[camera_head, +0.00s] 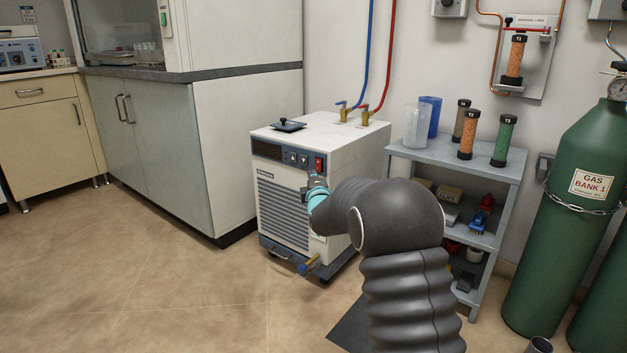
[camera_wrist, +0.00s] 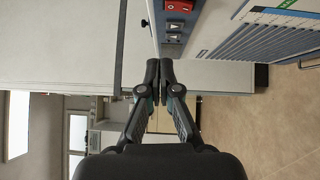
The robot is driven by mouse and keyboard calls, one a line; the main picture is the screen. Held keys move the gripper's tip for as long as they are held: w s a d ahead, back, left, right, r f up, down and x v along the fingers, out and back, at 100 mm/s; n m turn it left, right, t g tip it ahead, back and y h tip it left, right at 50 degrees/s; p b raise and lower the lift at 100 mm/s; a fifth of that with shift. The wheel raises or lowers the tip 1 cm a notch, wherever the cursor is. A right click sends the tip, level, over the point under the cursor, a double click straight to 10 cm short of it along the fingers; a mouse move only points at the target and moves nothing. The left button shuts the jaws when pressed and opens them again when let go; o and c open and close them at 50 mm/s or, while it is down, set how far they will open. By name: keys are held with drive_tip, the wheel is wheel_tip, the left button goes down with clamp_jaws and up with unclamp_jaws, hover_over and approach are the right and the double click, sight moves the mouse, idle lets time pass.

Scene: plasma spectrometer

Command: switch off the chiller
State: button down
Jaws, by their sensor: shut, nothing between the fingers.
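The chiller (camera_head: 283,213) is a white box with a louvred front, standing on the floor in the middle of the head view. Its dark control panel has a red switch (camera_head: 319,164) at the right end, beside small grey buttons. In the wrist view the red switch (camera_wrist: 180,6) shows at the top edge, and the chiller's front (camera_wrist: 265,40) lies sideways at the upper right. My gripper (camera_head: 314,178) is in front of the panel, just below the switch. In the wrist view its fingertips (camera_wrist: 160,66) are together and empty. Whether they touch the panel cannot be told.
Blue and red hoses (camera_head: 388,60) rise from brass fittings on the chiller's top, where a black lid (camera_head: 288,126) sits. A grey shelf (camera_head: 457,160) with cylinders stands at right, then green gas bottles (camera_head: 570,210). A fume cupboard base (camera_head: 155,150) is left.

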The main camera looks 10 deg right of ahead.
drive_tip(key=shift+s, duration=0.8)
